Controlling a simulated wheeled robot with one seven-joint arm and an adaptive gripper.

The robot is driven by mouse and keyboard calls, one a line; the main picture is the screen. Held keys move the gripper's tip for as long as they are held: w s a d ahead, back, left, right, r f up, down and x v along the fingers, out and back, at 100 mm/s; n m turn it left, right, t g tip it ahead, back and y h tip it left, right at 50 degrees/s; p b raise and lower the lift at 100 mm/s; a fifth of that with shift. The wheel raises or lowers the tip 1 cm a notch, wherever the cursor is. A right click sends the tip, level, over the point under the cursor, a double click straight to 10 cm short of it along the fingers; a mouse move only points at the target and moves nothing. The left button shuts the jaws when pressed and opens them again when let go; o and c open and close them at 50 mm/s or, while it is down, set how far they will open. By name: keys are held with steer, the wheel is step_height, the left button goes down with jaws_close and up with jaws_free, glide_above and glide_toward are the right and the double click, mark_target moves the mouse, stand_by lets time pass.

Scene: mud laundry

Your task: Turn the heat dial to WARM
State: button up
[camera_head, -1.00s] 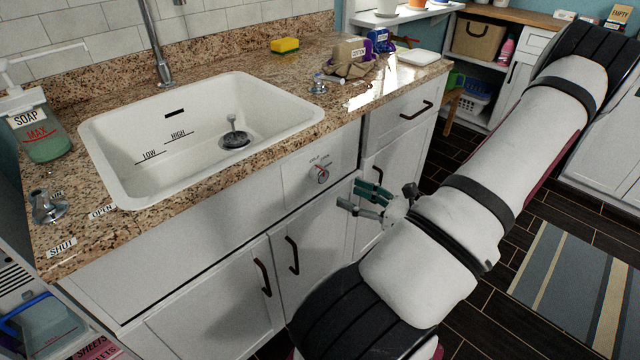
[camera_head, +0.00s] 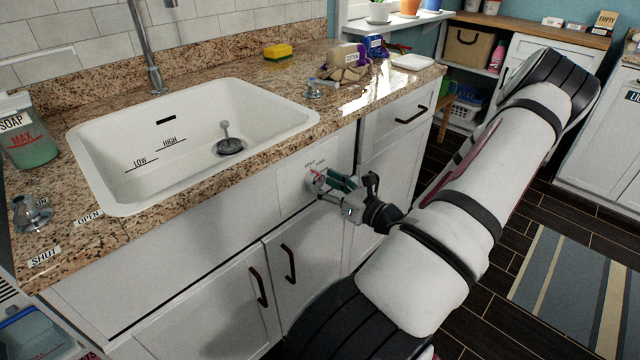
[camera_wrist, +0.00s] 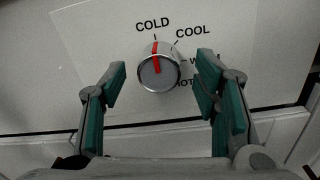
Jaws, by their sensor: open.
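The heat dial (camera_wrist: 158,72) is a round silver knob with a red pointer line on a white panel. In the wrist view the red line points up, at or just beside the COLD mark. Labels COLD, COOL, a partly hidden one starting with W, and one ending in OT run clockwise; my right finger covers parts of the last two. The dial also shows on the cabinet front in the head view (camera_head: 316,182). My gripper (camera_wrist: 160,80) is open, its green-padded fingers on either side of the dial, with visible gaps; it also shows in the head view (camera_head: 330,188).
The dial panel (camera_head: 296,172) is on the cabinet front below the granite counter (camera_head: 230,185). A white sink (camera_head: 100,200) is set in the counter. Cabinet doors with dark handles (camera_head: 290,263) lie below, and a drawer handle (camera_head: 411,115) is to the right.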

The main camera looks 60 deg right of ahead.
steer(key=shift+x, duration=0.75)
steer(key=shift+c, duration=0.6)
steer(key=c, duration=1.1)
steer(key=shift+o, duration=0.2)
